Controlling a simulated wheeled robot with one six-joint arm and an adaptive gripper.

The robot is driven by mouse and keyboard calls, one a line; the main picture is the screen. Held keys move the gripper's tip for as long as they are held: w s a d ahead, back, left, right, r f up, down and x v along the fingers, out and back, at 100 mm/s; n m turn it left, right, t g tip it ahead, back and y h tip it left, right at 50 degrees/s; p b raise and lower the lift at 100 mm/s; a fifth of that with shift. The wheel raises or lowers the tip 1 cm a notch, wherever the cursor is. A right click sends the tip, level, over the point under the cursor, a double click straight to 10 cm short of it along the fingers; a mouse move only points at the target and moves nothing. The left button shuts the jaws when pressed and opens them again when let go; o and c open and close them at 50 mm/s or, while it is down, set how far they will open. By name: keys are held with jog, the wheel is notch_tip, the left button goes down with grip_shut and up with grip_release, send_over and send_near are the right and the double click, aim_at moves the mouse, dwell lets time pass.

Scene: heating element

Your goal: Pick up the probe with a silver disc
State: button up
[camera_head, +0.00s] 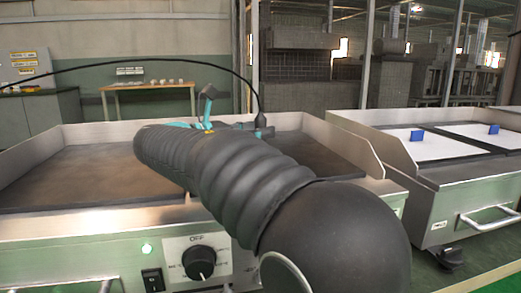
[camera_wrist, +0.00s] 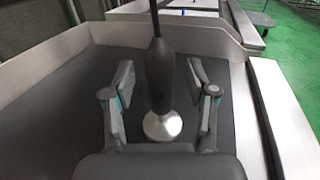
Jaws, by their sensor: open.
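The probe (camera_wrist: 161,75) stands upright on the dark griddle plate (camera_wrist: 55,115) in the wrist view. It has a dark handle, a cable rising from its top and a silver disc (camera_wrist: 163,126) at its foot. My gripper (camera_wrist: 160,78) is open, with one finger on each side of the probe and a visible gap on both sides. In the head view only the dark top of the probe (camera_head: 261,121) shows behind my arm. My arm hides most of the gripper and the disc there.
Steel walls edge the griddle (camera_head: 70,133). A control knob (camera_head: 199,262) and a switch (camera_head: 153,280) are on its front panel. A second unit (camera_head: 440,190) with white plates and blue blocks stands at the right. A wooden table (camera_head: 150,87) is behind.

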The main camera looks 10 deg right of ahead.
aim_at(262, 116)
jog(key=shift+w+d, duration=0.1)
jog(key=shift+d, duration=0.2)
grip_shut()
jog(key=shift+r, duration=0.15)
jog(key=shift+r, duration=0.6)
jog(key=r, duration=0.1)
jog(key=r+p, duration=0.1)
jog(key=r, duration=0.1)
jog(key=shift+s+d+r+p, duration=0.15)
jog(key=shift+s+r+p, duration=0.05)
jog(key=shift+s+p, duration=0.1)
jog(key=s+d+r+p, duration=0.1)
jog(key=s+d+r, duration=0.4)
jog(key=s, duration=0.4)
jog(key=shift+s+r, duration=0.35)
jog(key=shift+r, duration=0.25)
